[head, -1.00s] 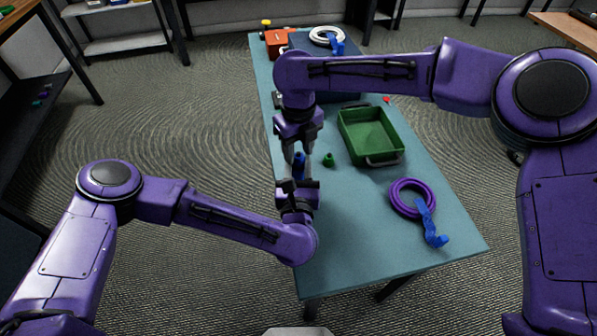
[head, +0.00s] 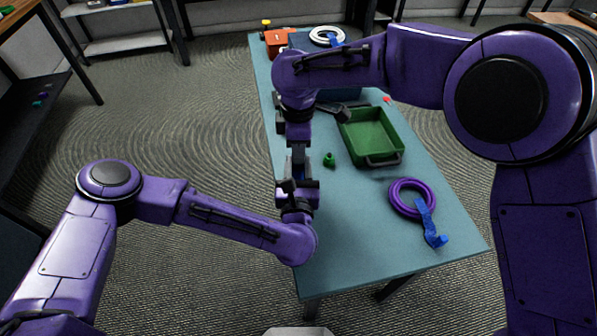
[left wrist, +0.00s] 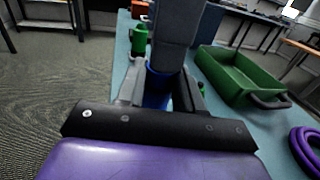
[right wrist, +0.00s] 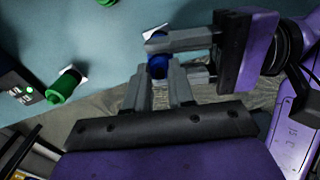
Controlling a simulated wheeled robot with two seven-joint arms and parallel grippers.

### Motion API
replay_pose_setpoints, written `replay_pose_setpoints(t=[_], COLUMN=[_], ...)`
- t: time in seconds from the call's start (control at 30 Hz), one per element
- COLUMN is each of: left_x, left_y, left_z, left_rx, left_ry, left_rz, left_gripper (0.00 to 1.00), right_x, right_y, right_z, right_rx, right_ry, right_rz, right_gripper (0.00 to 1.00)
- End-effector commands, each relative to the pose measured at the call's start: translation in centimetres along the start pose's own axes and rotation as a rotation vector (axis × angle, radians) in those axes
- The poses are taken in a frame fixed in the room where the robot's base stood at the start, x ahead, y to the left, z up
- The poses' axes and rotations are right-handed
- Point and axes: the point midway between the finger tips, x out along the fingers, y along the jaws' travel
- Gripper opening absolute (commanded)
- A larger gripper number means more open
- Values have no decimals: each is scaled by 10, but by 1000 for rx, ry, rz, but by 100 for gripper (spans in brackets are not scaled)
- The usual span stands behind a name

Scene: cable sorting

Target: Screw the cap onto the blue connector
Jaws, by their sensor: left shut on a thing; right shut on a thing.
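The blue connector (left wrist: 157,88) stands between the fingers of my left gripper (head: 296,180), which is shut on it above the left edge of the table. My right gripper (head: 298,152) comes from above, right over the left one, its fingers closed around the top of the blue piece. In the right wrist view a round dark-blue top (right wrist: 158,66) shows between the fingertips. The fingers hide most of the cap, and I cannot tell the seam between cap and connector. In the head view the grippers hide the blue parts.
A green connector piece (head: 329,160) stands on the teal table (head: 350,225) close to the right of the grippers. A green tray (head: 371,135) lies further right, with a purple cable coil (head: 411,198) in front. An orange box (head: 276,42) and white coil (head: 327,35) are at the back.

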Motion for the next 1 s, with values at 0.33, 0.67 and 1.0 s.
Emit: replay_pose_setpoints(t=[0.33, 0.67, 1.0], left_x=[-1, -1, 0], left_y=[-1, -1, -1], left_z=[0, 0, 0], left_rx=[-1, -1, -1], left_ry=[-1, 0, 0], left_rz=[-4, -4, -2], left_gripper=[0, 0, 0], right_x=[0, 0, -7], right_y=[1, 1, 1], right_z=[0, 0, 0], right_rx=[529, 527, 526], right_ry=[3, 3, 4], right_rz=[0, 1, 1], right_gripper=[0, 49, 49])
